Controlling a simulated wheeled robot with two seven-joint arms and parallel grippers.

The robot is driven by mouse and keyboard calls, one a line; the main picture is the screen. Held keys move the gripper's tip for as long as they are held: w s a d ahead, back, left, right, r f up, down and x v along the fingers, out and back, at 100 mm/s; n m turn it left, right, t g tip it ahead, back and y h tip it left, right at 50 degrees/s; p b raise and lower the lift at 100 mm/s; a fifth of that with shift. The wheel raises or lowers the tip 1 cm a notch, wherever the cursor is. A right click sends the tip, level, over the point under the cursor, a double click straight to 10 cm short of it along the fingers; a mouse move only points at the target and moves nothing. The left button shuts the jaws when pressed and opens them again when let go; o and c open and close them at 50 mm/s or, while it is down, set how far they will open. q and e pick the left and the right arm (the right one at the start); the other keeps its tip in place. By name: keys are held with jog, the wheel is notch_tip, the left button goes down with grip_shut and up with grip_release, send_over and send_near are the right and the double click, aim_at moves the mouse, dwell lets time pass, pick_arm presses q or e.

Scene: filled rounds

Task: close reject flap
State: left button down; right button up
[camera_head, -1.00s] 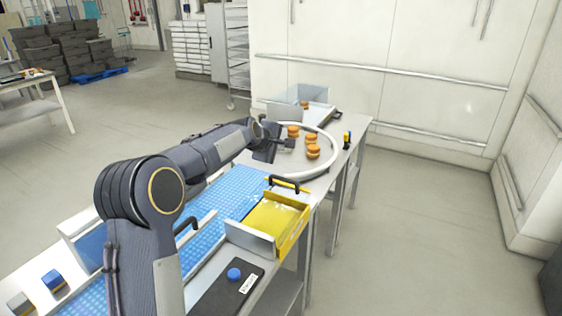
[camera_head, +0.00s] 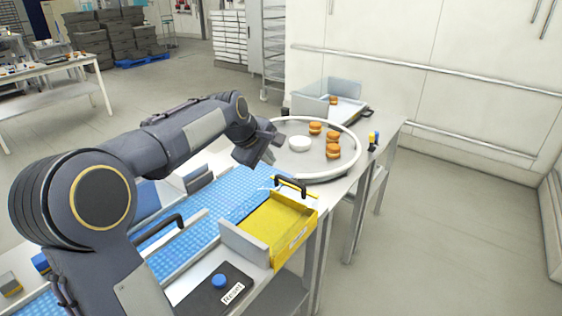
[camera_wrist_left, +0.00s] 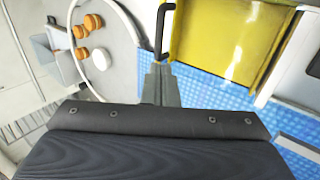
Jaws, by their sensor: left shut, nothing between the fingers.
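The yellow reject chute (camera_head: 272,232) sits beside the blue belt, and its yellow floor shows clear. A black handle (camera_head: 292,183) stands at its far end; I take this to be the flap's handle, but how far the flap is open is hard to tell. My left gripper (camera_head: 270,174) is shut and empty, pointing down just left of the handle and over the belt. In the left wrist view, the gripper's tips (camera_wrist_left: 159,72) are close to the lower end of the handle (camera_wrist_left: 164,30); I cannot tell whether they touch. My right gripper is out of view.
The blue belt (camera_head: 205,225) runs under my left arm. A round table (camera_head: 296,165) beyond holds orange-brown filled rounds (camera_head: 333,146) and a white bowl (camera_head: 299,144). A clear-walled bin (camera_head: 325,95) stands behind it. A black pad with a blue button (camera_head: 218,281) is in front.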

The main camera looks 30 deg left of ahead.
aim_at(289, 180)
pick_arm(q)
jog(key=p+x, duration=0.1)
jog(key=x, duration=1.1)
jog(key=shift+w+f+p, duration=0.1)
jog(key=shift+w+p, duration=0.05)
jog(key=shift+p, duration=0.25)
